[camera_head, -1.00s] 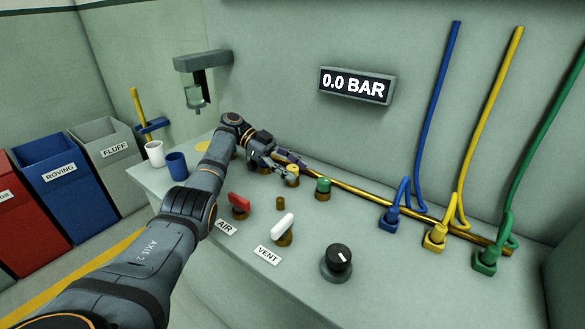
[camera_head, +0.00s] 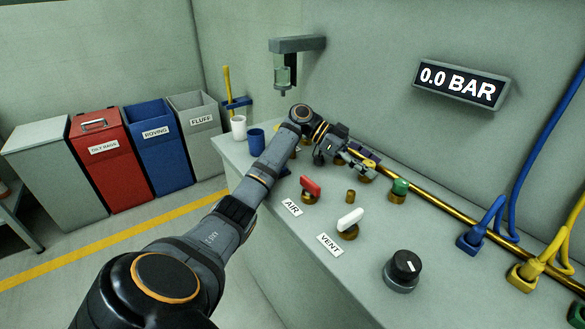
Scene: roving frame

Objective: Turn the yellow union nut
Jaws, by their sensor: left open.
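The yellow union nut (camera_head: 368,165) sits on a brass fitting on the bench, left of the green nut (camera_head: 400,186). My left gripper (camera_head: 362,164) reaches in from the left and is open at the yellow nut. Its fingers partly cover the nut. I cannot tell whether they touch it. My right gripper is out of view.
The red AIR lever (camera_head: 310,186), white VENT lever (camera_head: 350,219) and black knob (camera_head: 404,268) stand nearer the bench front. A brass pipe (camera_head: 440,215) runs along the back wall. The display (camera_head: 460,83) reads 0.0 BAR. Cups and bins are at left.

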